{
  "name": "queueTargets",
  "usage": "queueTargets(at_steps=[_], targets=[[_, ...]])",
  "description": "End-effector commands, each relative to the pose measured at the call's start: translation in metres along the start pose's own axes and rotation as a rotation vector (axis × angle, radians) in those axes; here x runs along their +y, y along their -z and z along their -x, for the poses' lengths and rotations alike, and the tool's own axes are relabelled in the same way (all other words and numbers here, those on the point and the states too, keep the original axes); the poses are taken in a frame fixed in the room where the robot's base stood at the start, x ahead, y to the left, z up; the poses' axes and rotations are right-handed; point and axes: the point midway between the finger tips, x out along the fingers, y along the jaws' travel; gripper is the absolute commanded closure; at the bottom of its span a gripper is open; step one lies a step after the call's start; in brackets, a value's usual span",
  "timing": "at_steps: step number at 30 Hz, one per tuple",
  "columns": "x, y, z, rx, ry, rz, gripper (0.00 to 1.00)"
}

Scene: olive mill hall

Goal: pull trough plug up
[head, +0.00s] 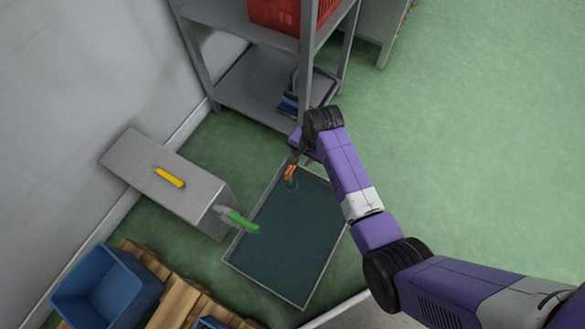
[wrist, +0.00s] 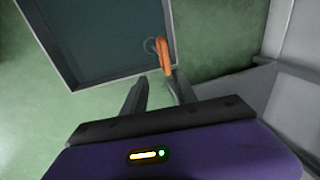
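The trough (head: 317,283) is a shallow grey-rimmed tray with a dark teal inside, on the green floor; its corner also shows in the wrist view (wrist: 50,58). The plug has an orange handle (head: 290,172) near the trough's far end, with a faint ring around its foot. In the wrist view the orange handle (wrist: 165,54) stands just beyond my fingertips, in line with the right finger. My gripper (wrist: 157,84) is open, with a clear gap between its fingers. In the head view my gripper (head: 297,152) is close above the handle; contact cannot be told.
A grey shelf (head: 245,85) with a red crate (head: 275,14) is behind. A blue crate (head: 105,290) is lower left. Floor at right is clear.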

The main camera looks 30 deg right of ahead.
Motion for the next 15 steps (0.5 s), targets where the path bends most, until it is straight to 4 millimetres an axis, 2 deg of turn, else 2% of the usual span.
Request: queueTargets(at_steps=[3,8,15], targets=[[-0.014,0.001,-0.005,-0.039,-0.015,-0.03,0.66],[-0.017,0.0,-0.013,-0.056,-0.025,-0.042,0.66],[-0.016,-0.002,-0.05,-0.055,-0.024,-0.041,0.66]])
